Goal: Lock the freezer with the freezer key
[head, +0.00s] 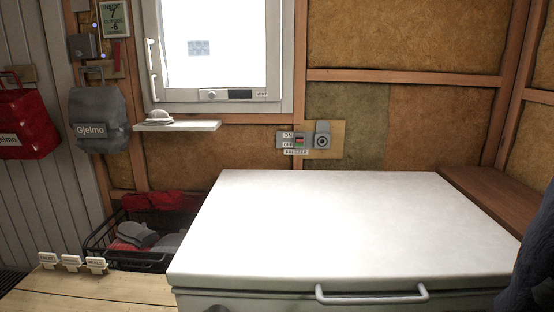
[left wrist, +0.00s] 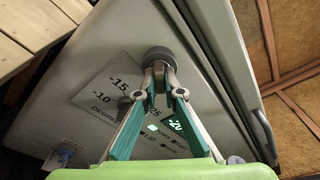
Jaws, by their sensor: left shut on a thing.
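The white freezer (head: 340,225) has its lid down in the head view, with a bar handle (head: 372,297) at the front. In the left wrist view my left gripper (left wrist: 159,70) is at the freezer's front face (left wrist: 105,60), its teal-sided fingers closed on a dark grey round piece (left wrist: 160,54). I cannot tell whether this piece is the key, a knob or the lock. A printed temperature scale (left wrist: 108,90) lies beside and behind the fingers. A small pale plate with a bluish part (left wrist: 62,154) is at lower left. My right gripper is not in view.
A wire basket (head: 100,240) with gloves stands left of the freezer. A wooden surface with small labelled holders (head: 72,262) is at lower left. A freezer switch (head: 299,142) is on the back wall. A dark form (head: 530,265) cuts in at the right edge. The lid top is clear.

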